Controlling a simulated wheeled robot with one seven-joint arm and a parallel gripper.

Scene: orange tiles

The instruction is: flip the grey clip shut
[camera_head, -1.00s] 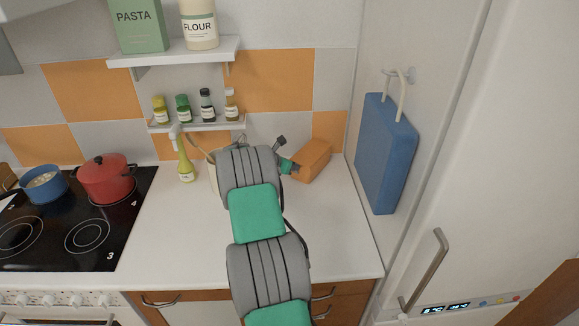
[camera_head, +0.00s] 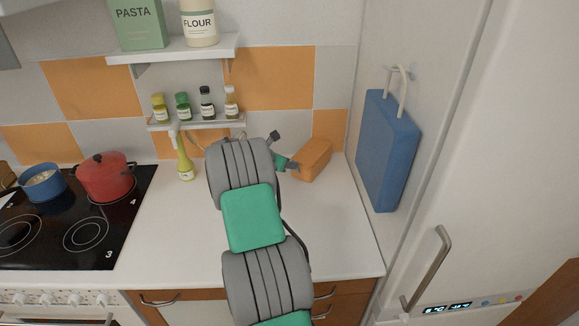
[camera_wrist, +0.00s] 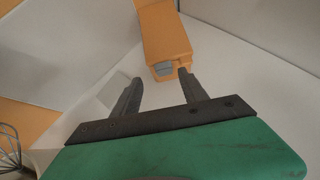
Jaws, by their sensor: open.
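The orange box (camera_head: 314,160) lies on the counter near the right side wall. In the wrist view the box (camera_wrist: 165,30) points its near end at my gripper (camera_wrist: 159,80). A small grey clip (camera_wrist: 163,69) shows low on that end face. My gripper is open and empty, its two fingers apart, with the clip seen between and just beyond the fingertips. The right fingertip appears close to the box's lower right corner; I cannot tell whether it touches. In the head view my arm hides most of the gripper, and the clip does not show.
A yellow-green bottle (camera_head: 185,160) stands left of my arm. A whisk (camera_wrist: 8,150) shows at the lower left of the wrist view. A blue board (camera_head: 387,155) hangs on the right wall. The counter front (camera_head: 175,245) is clear.

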